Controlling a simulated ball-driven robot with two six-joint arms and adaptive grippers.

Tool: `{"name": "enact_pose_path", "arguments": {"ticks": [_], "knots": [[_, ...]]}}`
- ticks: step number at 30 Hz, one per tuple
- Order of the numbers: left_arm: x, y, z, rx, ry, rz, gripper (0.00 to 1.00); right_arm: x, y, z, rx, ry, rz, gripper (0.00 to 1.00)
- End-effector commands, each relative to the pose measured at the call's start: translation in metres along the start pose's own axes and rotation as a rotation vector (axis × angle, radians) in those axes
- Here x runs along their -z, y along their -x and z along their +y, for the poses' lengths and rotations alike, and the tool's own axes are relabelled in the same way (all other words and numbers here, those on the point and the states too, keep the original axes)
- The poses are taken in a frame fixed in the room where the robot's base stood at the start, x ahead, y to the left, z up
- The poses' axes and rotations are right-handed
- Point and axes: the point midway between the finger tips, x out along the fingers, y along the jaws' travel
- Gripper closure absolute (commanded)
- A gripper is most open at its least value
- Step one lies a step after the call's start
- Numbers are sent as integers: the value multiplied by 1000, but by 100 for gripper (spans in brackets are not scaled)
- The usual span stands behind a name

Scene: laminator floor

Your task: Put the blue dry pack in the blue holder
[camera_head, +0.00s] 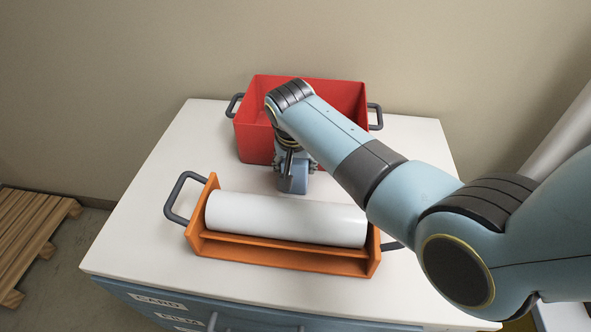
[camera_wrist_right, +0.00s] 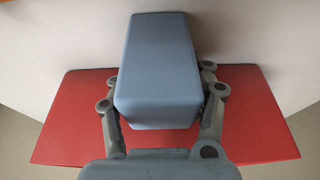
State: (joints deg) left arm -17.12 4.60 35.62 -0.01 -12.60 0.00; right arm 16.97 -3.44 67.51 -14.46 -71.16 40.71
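A blue-grey block, the blue dry pack (camera_head: 293,183), is upright between the red bin and the orange holder in the head view. In the right wrist view the pack (camera_wrist_right: 158,70) fills the space between the fingers. My right gripper (camera_head: 292,168) points down over the white top with its fingers against the pack's two sides. In the wrist view the gripper (camera_wrist_right: 160,88) looks shut on it. Whether the pack's bottom touches the top is hard to tell. No blue holder shows in either view. My left gripper is out of view.
A red bin (camera_head: 250,135) with dark handles stands behind the gripper. An orange holder (camera_head: 290,258) with a white roll (camera_head: 285,218) stands in front. The white cabinet top (camera_head: 150,185) is clear at the left. A wooden pallet (camera_head: 30,235) lies on the floor at left.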

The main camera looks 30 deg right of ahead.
Motion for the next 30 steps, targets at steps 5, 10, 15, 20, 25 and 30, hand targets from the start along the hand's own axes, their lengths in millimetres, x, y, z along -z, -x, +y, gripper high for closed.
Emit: {"name": "enact_pose_path", "arguments": {"ticks": [5, 10, 15, 20, 25, 30], "knots": [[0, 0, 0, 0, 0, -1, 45, 0, 0, 0, 0, 0, 0, 74], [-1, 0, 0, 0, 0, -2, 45, 0, 0, 0, 0, 0, 0, 94], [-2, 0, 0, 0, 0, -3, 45, 0, 1, 0, 1, 0, 1, 94], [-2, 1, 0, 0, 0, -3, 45, 3, 8, -1, 1, -1, 1, 94], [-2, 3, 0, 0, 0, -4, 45, 11, 33, -1, 3, -1, 3, 94], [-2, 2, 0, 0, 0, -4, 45, 23, 71, -1, 4, -2, 4, 94]]}}
